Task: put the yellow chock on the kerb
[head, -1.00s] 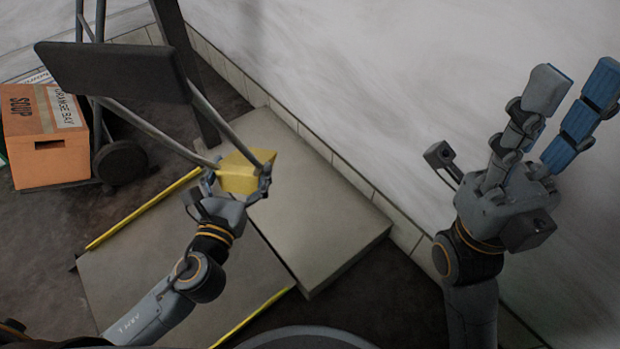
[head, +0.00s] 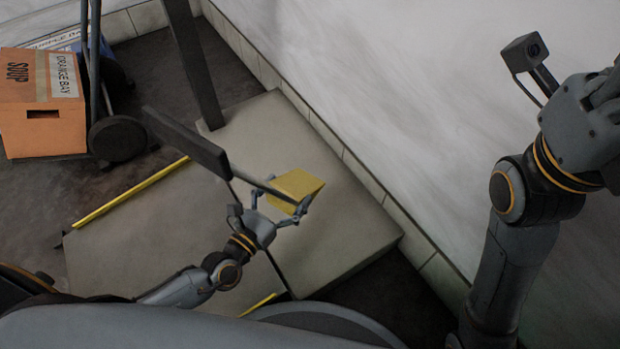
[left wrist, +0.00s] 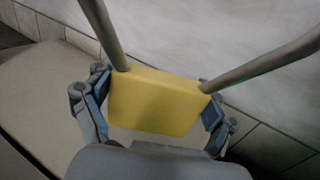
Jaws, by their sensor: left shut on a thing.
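The yellow chock (head: 296,186) is a wedge-like block held between the fingers of my left gripper (head: 280,207), which is shut on it. In the left wrist view the chock (left wrist: 157,101) sits between both fingers. The kerb looks to be the raised grey slab (head: 350,243) along the wall. The chock shows over this slab in the head view; I cannot tell whether it touches it. Two grey rods run from a dark bar (head: 186,143) to the chock's upper corners. My right gripper (head: 604,108) is cut off at the right edge, its fingertips out of frame.
A grey ramp plate (head: 150,240) with yellow edge strips lies left of the slab. A dark post (head: 193,65) stands at the slab's far end. An orange soup box (head: 42,105) and a black wheel (head: 117,139) are at the left. The slab's near part is bare.

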